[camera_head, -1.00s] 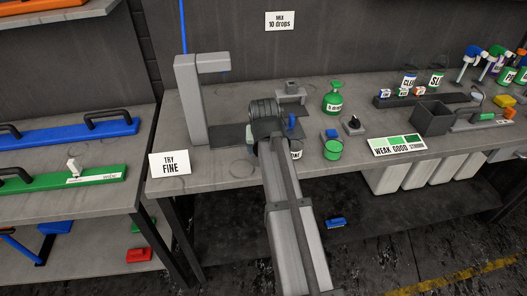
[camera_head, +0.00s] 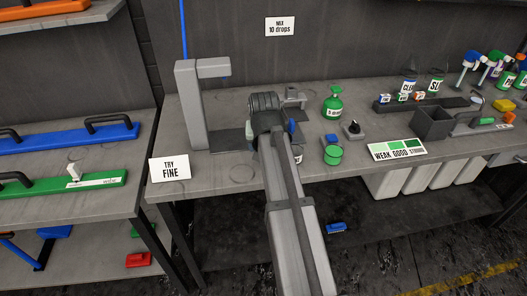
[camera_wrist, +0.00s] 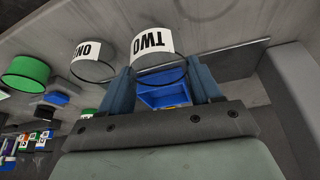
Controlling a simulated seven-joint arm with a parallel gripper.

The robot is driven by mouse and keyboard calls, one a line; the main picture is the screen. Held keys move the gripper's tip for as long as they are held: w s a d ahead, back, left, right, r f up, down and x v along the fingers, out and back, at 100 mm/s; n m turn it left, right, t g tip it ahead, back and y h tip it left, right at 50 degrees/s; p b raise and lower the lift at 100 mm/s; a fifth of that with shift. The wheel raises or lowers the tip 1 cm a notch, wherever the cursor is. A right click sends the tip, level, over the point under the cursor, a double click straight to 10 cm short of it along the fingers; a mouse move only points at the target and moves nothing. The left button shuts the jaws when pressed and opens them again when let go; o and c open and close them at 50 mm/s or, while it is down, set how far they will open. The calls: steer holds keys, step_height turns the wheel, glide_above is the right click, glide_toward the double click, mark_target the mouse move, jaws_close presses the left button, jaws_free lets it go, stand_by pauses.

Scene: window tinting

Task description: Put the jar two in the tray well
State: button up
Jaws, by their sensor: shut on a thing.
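Jar two is a clear jar (camera_wrist: 157,62) with a white TWO label, between the blue fingers of my gripper (camera_wrist: 162,82) in the wrist view. The gripper is shut on it. In the head view my gripper (camera_head: 271,127) is over the bench, and my own wrist and arm hide the jar. A dark flat plate (camera_head: 229,141) lies left of the gripper, by the grey column. I cannot tell whether it holds the tray well. Its dark edge may be the strip (camera_wrist: 238,57) right of the jar in the wrist view.
Jar one (camera_wrist: 92,66) stands close beside jar two. A green jar (camera_head: 333,155), a blue block (camera_head: 331,138) and a green bottle (camera_head: 333,105) are right of my arm. The tall grey column (camera_head: 190,105) stands to the left. The bench front left is mostly clear.

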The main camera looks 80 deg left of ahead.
step_height(320, 180, up, 6)
steer(key=w+a, duration=0.7)
steer(key=a, duration=0.1)
steer(key=s+a+r+n+g, duration=0.3)
steer(key=a+n, duration=0.4)
steer(key=shift+s+d+f+n+g+h, duration=0.3)
steer(key=shift+f+n, duration=0.7)
steer(key=shift+f, duration=0.75)
steer(key=shift+d+f+n+g+h, duration=0.1)
steer(key=shift+f+n+h, duration=0.25)
steer(key=shift+f+n, duration=1)
steer(key=shift+s+d+f+n+g+h, duration=0.3)
steer(key=shift+f+n, duration=0.35)
steer(key=shift+f, duration=1.45)
steer(key=shift+w+a+f, duration=0.1)
steer(key=shift+w+f, duration=0.05)
